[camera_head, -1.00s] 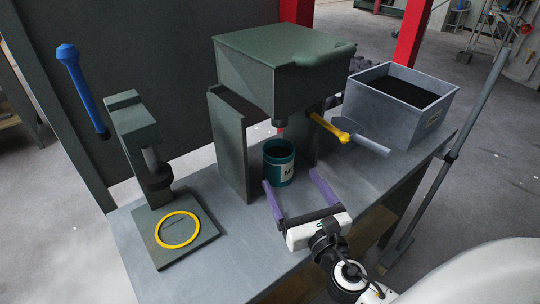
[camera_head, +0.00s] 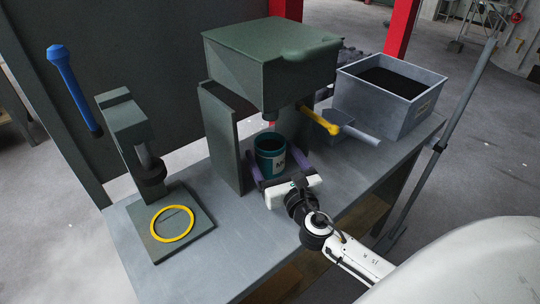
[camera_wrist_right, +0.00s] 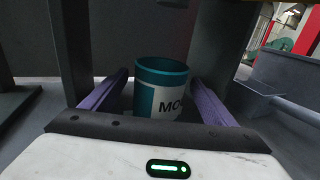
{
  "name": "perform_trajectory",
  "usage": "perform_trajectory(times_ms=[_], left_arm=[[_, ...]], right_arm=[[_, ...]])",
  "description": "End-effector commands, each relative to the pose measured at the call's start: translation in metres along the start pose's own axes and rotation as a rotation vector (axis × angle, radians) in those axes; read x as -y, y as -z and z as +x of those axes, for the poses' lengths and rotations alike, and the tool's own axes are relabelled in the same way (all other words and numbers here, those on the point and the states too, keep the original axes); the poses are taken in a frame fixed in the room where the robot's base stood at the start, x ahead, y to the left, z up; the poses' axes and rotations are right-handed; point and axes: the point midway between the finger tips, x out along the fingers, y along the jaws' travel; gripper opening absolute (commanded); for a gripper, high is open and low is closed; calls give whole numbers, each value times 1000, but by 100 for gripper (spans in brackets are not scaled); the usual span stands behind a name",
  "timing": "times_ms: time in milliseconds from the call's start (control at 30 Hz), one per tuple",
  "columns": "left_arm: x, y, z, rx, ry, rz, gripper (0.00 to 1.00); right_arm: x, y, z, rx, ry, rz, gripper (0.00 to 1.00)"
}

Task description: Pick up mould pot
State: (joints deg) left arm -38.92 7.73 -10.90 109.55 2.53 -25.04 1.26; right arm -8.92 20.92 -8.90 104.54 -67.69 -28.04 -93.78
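The mould pot (camera_head: 270,154) is a teal cup with a white label. It stands upright under the green press, between its side walls. My right gripper (camera_head: 279,163) is open, with its purple fingers on either side of the pot. In the right wrist view the pot (camera_wrist_right: 160,90) sits between the two spread fingers (camera_wrist_right: 158,92), with a gap showing on each side. The pot's lower part is hidden behind the gripper's body in that view. My left gripper is not in view.
The green press (camera_head: 270,65) overhangs the pot and has a yellow-handled lever (camera_head: 320,122). A grey bin (camera_head: 392,92) of dark material and a scoop (camera_head: 355,132) stand right. A second press with a yellow ring (camera_head: 172,223) stands left. The table's front is clear.

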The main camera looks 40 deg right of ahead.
Motion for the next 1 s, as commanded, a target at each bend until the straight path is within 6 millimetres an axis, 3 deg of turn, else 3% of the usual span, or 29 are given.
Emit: perform_trajectory(times_ms=[33, 367, 767, 1000], left_arm=[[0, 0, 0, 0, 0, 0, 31], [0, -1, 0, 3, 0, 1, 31], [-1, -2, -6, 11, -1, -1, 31], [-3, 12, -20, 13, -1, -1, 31]], right_arm=[[0, 0, 0, 0, 0, 0, 71], [0, -2, 0, 5, 0, 0, 18], [2, -14, -4, 6, 0, -1, 17], [1, -57, -4, 9, -2, 0, 17]])
